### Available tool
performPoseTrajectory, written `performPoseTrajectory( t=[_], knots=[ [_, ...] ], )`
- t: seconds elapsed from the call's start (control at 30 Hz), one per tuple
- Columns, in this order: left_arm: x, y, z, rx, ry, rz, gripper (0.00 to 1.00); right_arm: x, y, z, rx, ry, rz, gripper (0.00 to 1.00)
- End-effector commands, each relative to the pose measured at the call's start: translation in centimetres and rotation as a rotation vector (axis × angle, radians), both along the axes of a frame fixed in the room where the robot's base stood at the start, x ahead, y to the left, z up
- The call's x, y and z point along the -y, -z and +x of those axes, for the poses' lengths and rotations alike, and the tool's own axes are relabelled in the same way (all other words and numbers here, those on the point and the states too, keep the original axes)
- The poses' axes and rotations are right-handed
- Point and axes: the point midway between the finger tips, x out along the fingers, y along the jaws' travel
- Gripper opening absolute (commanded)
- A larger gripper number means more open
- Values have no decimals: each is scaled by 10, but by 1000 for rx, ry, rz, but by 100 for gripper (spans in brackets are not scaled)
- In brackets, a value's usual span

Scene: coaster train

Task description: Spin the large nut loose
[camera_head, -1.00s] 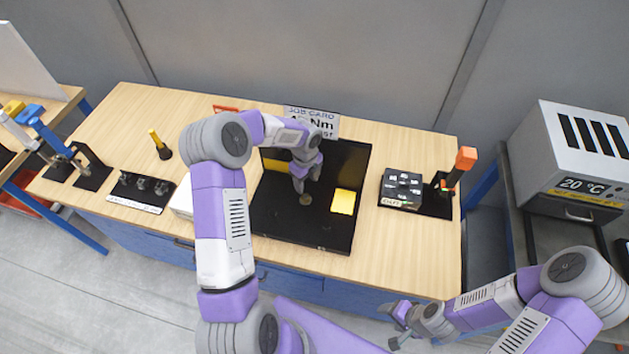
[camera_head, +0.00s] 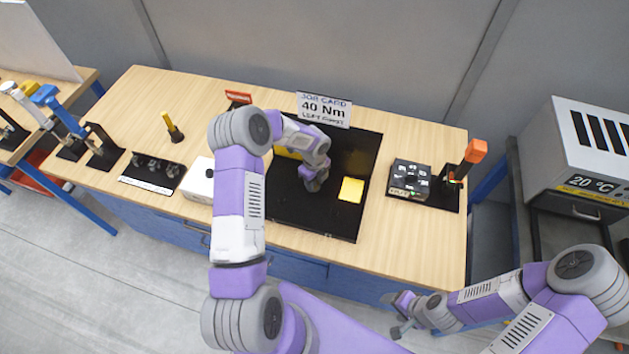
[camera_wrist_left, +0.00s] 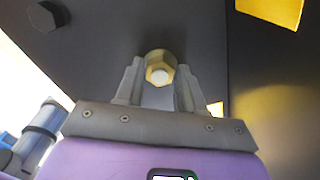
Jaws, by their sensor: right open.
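The large nut (camera_wrist_left: 158,70) is brass-coloured and sits around a paler bolt end in the left wrist view. My left gripper (camera_wrist_left: 159,77) has one finger on each side of it, and the nut fills the gap between the fingertips. In the head view my left gripper (camera_head: 314,184) reaches down over the black fixture (camera_head: 310,217), and my own wrist hides the nut there. My right gripper (camera_head: 396,316) is open and empty, low in front of the bench.
A job card (camera_head: 324,109) reading 40 Nm stands behind the fixture. A yellow pad (camera_head: 351,189) lies on it. A black box (camera_head: 410,176) and an orange-topped tool (camera_head: 469,158) stand right. A white box (camera_head: 200,183) and a socket rack (camera_head: 152,172) are left.

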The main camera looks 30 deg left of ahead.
Motion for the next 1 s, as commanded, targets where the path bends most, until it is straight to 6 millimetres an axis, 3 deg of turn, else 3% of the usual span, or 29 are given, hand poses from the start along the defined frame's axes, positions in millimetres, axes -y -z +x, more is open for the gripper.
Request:
performPoseTrajectory(
  t=[0.03, 0.23, 0.57, 1.0],
  knots=[
    [0, 0, 0, 0, 0, 0, 30, 0, 0, 0, 0, 0, 0, 64],
    [0, 0, 0, 0, 0, 0, 1, 0, 0, 0, 0, 0, 0, 64],
    [0, 1, 0, 0, -53, 1, 1, 0, 6, 0, 0, 0, 0, 64],
    [0, 3, 0, 0, -393, 1, 1, 0, 36, 0, 0, 0, 0, 64]
  ],
)
